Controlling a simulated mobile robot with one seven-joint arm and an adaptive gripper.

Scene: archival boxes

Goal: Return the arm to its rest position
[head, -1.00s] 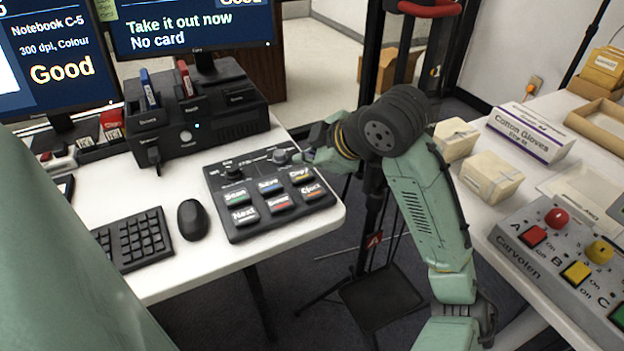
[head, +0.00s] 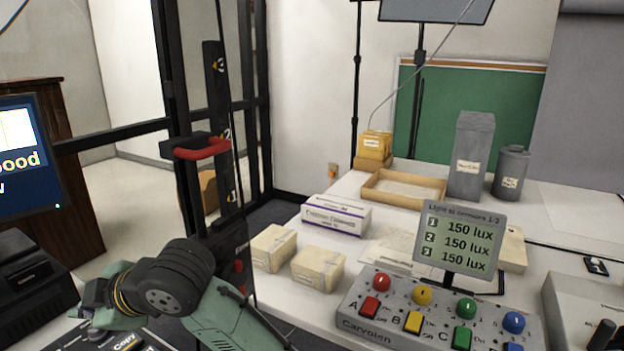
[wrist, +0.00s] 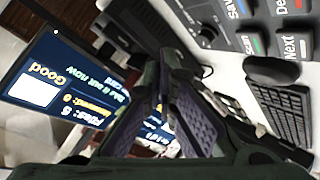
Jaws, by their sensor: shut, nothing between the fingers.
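My arm (head: 225,315) is green with a dark wrist joint (head: 172,277), low at the left of the head view, reaching left over the button panel (head: 128,341). My gripper (wrist: 163,78) shows in the wrist view, its two dark fingers with purple pads coming together at the tips. It is shut and empty. In that view it points past the monitor (wrist: 62,68), with the keyboard (wrist: 285,112) and the mouse (wrist: 272,71) on the right. The fingers are hard to make out in the head view.
A black post with a red handle (head: 202,149) stands close behind my arm. To the right, a white table holds two wrapped boxes (head: 318,268), a glove box (head: 337,215), a tray (head: 402,189) and a light control box (head: 440,318) with a lux display (head: 460,240).

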